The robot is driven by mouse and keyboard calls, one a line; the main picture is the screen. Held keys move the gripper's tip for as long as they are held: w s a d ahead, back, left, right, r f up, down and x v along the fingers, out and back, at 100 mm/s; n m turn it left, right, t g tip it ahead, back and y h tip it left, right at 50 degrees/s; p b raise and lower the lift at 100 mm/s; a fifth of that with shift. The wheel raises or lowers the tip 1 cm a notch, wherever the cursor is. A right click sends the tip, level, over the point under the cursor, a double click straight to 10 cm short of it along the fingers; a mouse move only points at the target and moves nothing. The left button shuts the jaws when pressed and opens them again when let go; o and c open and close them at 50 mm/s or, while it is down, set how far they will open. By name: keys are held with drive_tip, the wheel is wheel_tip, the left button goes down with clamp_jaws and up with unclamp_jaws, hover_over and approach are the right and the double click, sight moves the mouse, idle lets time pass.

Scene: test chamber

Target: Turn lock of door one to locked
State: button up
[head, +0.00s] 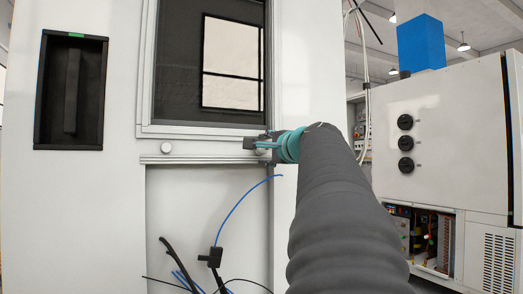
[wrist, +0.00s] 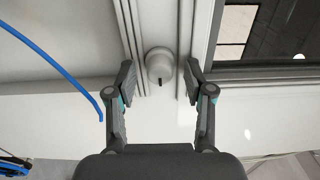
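A round white lock knob (wrist: 160,63) with a short black mark is in the middle of the wrist view, on a pale frame strip. My gripper (wrist: 159,80) is open, with one finger on each side of the knob and a visible gap to both. In the head view my gripper (head: 258,143) is at the lower right corner of the dark window, and it mostly hides the knob there. No label shows which door is door one.
The dark window (head: 180,65) is above the frame rail. A recessed black handle (head: 72,90) is at the left. A blue cable (head: 238,208) rises near the rail, with black cables below. A white cabinet with several black knobs (head: 405,143) stands at the right.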

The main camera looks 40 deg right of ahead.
drive_tip(key=v, duration=1.2)
idle(0.5)
